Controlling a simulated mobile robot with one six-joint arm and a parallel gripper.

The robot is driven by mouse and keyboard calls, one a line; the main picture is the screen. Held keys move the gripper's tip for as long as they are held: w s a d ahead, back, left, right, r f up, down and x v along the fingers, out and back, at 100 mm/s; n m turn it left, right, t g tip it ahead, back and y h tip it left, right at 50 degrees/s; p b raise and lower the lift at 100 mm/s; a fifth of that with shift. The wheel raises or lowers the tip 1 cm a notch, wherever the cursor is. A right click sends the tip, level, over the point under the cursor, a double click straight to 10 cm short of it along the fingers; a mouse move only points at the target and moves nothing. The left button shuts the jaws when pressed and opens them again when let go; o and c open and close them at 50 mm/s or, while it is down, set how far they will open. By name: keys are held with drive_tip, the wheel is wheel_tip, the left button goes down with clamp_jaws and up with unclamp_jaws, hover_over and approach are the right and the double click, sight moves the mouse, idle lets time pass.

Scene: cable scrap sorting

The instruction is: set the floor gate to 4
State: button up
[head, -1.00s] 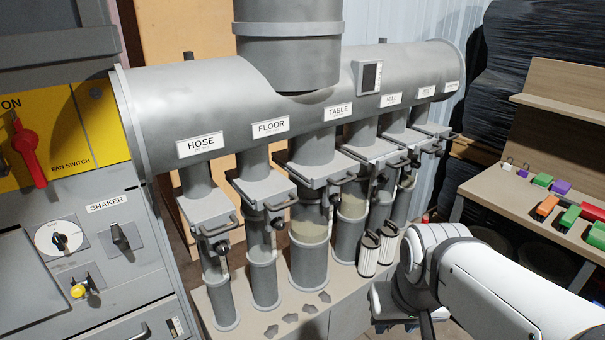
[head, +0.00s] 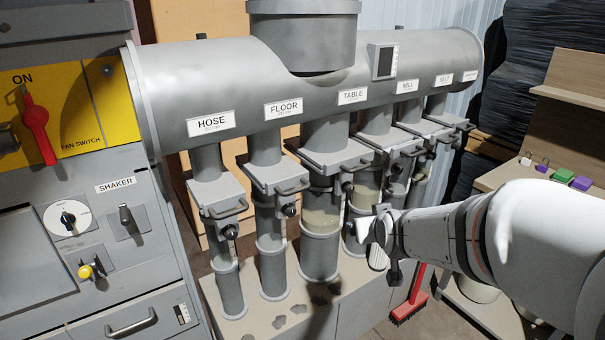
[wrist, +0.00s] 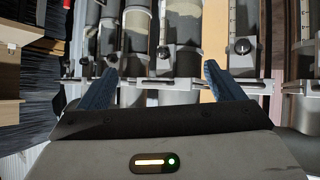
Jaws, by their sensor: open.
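The floor gate (head: 275,174) is a grey slide box under the FLOOR label (head: 284,108), second pipe from the left. Its bar handle (head: 292,187) faces front, with a dark knob (head: 289,210) below it. A number on its scale is too small to read. My gripper (head: 376,232) is right of the floor gate and apart from it, in front of the pipes right of TABLE. In the wrist view my gripper (wrist: 160,74) is open and empty, its two blue fingers spread. A dark knob (wrist: 242,46) beside a scale shows beyond them; I cannot tell which gate it belongs to.
The hose gate (head: 217,200) stands left of the floor gate and the table gate (head: 325,160) right of it. The grey cabinet (head: 60,170) closes off the left. A red brush (head: 410,305) stands at the lower right, near a bench (head: 490,178).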

drive_tip(key=w+a+f+n+t+y+b, duration=0.1)
drive_tip(key=w+a+n+t+y, duration=0.1)
drive_tip(key=w+a+y, duration=0.3)
drive_tip(key=n+t+y+b, duration=0.2)
drive_tip(key=n+y, duration=0.1)
drive_tip(key=y, duration=0.2)
approach(298, 192)
drive_tip(key=x, duration=0.3)
drive_tip(key=p+x, duration=0.1)
drive_tip(key=x, duration=0.6)
drive_tip(key=shift+w+a, duration=0.15)
drive_tip(key=shift+w, duration=0.1)
